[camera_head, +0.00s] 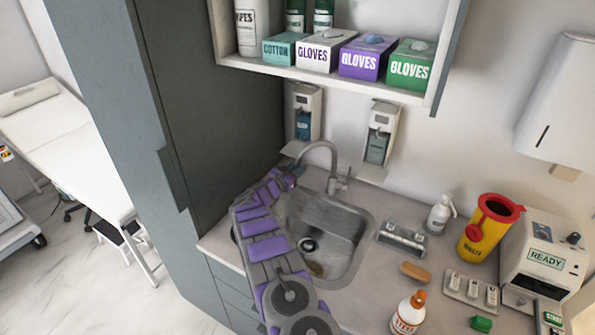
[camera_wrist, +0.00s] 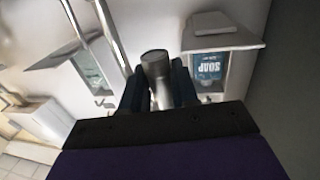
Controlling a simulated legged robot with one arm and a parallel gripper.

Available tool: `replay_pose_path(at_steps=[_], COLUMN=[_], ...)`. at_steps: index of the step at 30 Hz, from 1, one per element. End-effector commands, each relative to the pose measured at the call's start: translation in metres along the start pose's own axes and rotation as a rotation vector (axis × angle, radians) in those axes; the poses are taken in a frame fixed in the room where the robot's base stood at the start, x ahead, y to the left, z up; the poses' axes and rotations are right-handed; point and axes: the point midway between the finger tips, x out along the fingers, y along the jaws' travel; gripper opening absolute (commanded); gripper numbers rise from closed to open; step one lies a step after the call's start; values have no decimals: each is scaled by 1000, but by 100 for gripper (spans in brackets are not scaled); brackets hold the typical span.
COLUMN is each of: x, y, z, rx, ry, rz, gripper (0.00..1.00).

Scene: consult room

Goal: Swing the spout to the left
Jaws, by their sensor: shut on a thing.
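The silver tap stands behind the sink (camera_head: 352,224), and its curved spout (camera_head: 320,143) arches to the left over the basin's left rear. My arm reaches up along the sink's left side. My gripper (camera_head: 297,170) is at the hanging end of the spout. In the wrist view, the metal spout end (camera_wrist: 155,64) sits between the two dark fingers of my gripper (camera_wrist: 159,92), which are shut on it. The fingertips are partly hidden in the head view.
Two wall dispensers, including a soap dispenser (camera_wrist: 208,66), hang behind the tap. A tall grey cabinet (camera_head: 222,120) stands close on the left. A spray bottle (camera_head: 440,213), a yellow waste bin (camera_head: 488,230) and other items occupy the counter's right side. A shelf with glove boxes (camera_head: 362,57) is above.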

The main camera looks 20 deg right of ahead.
Motion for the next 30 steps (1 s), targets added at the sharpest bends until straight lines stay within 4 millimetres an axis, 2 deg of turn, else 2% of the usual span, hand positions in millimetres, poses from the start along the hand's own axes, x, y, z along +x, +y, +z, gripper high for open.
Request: replay_pose_path(at_steps=[13, 14, 19, 30], x=[2, 2, 2, -3], y=[0, 0, 0, -1], z=[-1, -1, -1, 0], rx=[-1, -1, 0, -1], ry=[2, 2, 1, -1], rz=[1, 1, 1, 0], gripper=[0, 30, 47, 48])
